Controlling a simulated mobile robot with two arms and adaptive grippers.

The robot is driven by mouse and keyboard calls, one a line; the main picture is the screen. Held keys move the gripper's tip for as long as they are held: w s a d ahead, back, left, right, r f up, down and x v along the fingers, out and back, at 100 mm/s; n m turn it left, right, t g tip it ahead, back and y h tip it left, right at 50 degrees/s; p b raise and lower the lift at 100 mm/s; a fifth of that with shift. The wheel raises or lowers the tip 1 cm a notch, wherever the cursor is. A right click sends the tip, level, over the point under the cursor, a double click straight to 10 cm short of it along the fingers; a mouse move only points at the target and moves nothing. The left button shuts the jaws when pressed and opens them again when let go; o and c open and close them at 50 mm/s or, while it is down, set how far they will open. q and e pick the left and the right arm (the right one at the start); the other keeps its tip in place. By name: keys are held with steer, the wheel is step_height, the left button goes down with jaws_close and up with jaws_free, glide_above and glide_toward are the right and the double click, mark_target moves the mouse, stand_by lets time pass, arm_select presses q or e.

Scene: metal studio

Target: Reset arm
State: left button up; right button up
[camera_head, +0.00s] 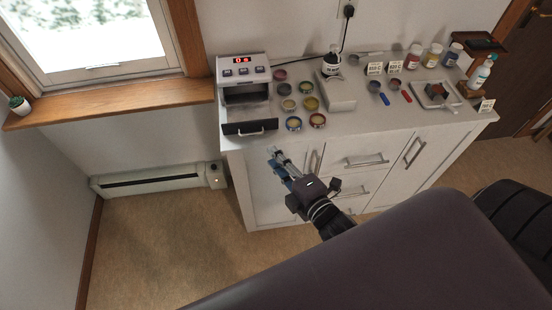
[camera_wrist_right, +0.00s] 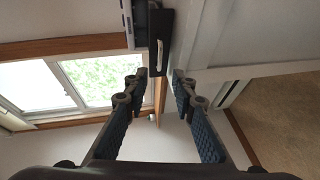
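My right gripper (camera_head: 278,158) is in front of the white cabinet's left end, below the countertop edge, in the head view. In the right wrist view its two fingers (camera_wrist_right: 158,88) stand apart with nothing between them, so it is open and empty. Beyond the fingers, the wrist view shows the kiln's lowered dark door (camera_wrist_right: 158,42) with its pale handle. My left gripper is in neither view.
The white cabinet (camera_head: 262,190) carries a small kiln (camera_head: 242,72), several small bowls (camera_head: 294,123), jars (camera_head: 413,56) and a tray (camera_head: 436,96). A heater (camera_head: 150,181) runs along the wall below the window (camera_head: 85,35). The floor (camera_head: 160,250) at left is clear.

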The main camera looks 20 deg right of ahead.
steer(key=s+d+f+m+g+h, duration=0.1)
steer(key=s+f+m+g, duration=0.3)
steer(key=f, duration=1.1)
steer(key=s+f+m+g, duration=0.25)
steer(key=s+f, duration=0.45)
steer(key=f, duration=0.8)
steer(key=s+d+f+m+g, duration=0.1)
steer(key=s+f+m+g, duration=0.3)
steer(key=s+f, duration=0.5)
steer(key=s+d+f+m+g+h, duration=0.1)
steer(key=s+f+m+g, duration=0.3)
steer(key=s+f, duration=0.5)
steer(key=s+d+m, duration=0.1)
steer(key=s, duration=0.8)
